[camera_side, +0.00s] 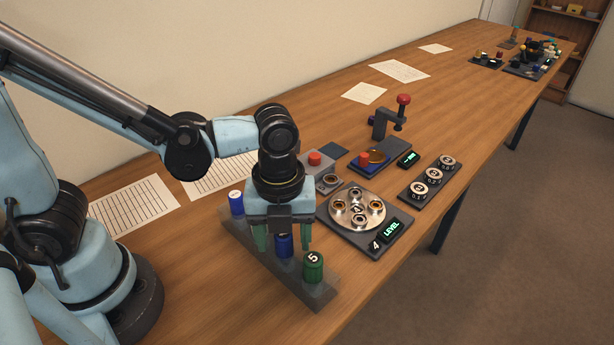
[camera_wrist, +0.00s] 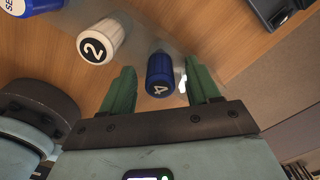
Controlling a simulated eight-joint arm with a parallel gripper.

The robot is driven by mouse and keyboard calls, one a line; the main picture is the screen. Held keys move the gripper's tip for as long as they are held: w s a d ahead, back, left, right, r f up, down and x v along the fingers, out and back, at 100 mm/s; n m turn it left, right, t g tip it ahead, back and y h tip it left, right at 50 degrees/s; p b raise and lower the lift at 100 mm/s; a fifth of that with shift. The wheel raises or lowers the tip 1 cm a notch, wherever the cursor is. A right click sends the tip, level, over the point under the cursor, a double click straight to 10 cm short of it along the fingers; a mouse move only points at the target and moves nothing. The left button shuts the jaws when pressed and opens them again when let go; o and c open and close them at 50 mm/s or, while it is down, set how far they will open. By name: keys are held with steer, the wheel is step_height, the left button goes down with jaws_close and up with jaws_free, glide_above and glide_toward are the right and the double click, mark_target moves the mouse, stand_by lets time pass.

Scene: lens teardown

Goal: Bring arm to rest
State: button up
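My gripper (camera_side: 282,240) points down over a dark rack (camera_side: 318,293) that holds several cylinders. Its green fingers are spread, one on each side of a blue cylinder (camera_side: 284,247) marked 4 in the wrist view (camera_wrist: 160,72). Gaps show between the fingers (camera_wrist: 161,90) and this cylinder, and nothing is gripped. A green cylinder (camera_side: 313,266) marked 5 stands at the rack's near end. A blue cylinder with a white top (camera_side: 236,202) stands at the far end. A white cylinder (camera_wrist: 101,41) marked 2 shows in the wrist view; my gripper seems to hide it in the side view.
Right of the rack is a plate with a round metal disc (camera_side: 357,210) and a LEVEL display (camera_side: 391,229). Beyond are a red-knobbed press (camera_side: 382,123), a red button box (camera_side: 316,161) and a dial panel (camera_side: 430,180). Papers (camera_side: 130,205) lie along the wall.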

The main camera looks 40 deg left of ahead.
steer(key=shift+o, duration=0.3)
steer(key=o, duration=0.4)
steer(key=shift+r, duration=3.55)
steer(key=w+a+n+t, duration=0.1)
steer(key=a+n, duration=0.3)
steer(key=n, duration=0.5)
steer(key=w+a+r+n+t, duration=0.1)
steer(key=a+n+t, duration=0.2)
steer(key=n, duration=0.5)
steer(key=w+a+n+t, duration=0.1)
steer(key=a+n+t, duration=0.2)
steer(key=a+n, duration=0.3)
steer(key=shift+w+a+r+n, duration=0.1)
steer(key=shift+r+n, duration=0.05)
steer(key=shift+n, duration=0.75)
steer(key=shift+w+r+n, duration=0.1)
steer(key=shift+n, duration=0.8)
